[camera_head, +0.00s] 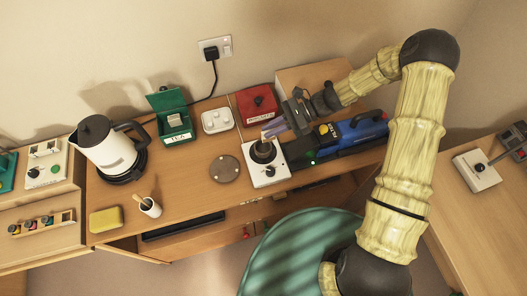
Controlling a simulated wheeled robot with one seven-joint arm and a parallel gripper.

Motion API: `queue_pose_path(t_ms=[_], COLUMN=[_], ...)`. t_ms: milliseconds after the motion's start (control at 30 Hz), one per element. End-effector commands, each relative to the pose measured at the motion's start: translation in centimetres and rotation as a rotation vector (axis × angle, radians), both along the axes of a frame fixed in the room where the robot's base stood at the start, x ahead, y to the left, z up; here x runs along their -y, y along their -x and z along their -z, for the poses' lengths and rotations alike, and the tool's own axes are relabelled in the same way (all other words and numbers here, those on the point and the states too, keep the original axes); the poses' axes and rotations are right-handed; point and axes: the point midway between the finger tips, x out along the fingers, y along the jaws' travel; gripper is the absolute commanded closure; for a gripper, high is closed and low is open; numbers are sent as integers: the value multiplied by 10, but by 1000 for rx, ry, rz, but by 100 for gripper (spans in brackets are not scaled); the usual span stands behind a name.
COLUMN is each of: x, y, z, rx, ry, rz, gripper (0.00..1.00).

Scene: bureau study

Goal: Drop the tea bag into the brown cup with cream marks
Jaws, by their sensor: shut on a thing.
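My gripper (270,132) is over the middle of the desk, with its fingers pointing down and left. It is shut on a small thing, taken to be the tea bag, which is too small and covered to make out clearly. Just below the fingertips, a dark round cup-like thing (263,152) stands on a white square base (271,177). I cannot make out cream marks on it, so I cannot tell if it is the brown cup. A green tea box (176,124) stands open at the back left, its lid raised.
A white kettle (110,152) stands at the left, with a yellow sponge (106,219) and a small pot of sticks (149,206) in front. A round brown disc (224,168) lies left of the white base. A red box (257,103) and a blue-black machine (350,133) are near my arm.

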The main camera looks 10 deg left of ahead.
Motion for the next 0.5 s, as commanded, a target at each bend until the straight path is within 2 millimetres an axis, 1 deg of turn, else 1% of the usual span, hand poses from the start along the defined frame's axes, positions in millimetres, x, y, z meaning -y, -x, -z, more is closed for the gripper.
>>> queue_pose_path(t_ms=[33,100,433,467,500], x=[0,0,0,0,0], y=[0,0,0,0,0], z=[7,10,10,10,10], rx=[0,0,1,1,1], ry=[0,0,0,0,0], rz=[0,0,0,0,0], gripper=[100,100,100,80,73])
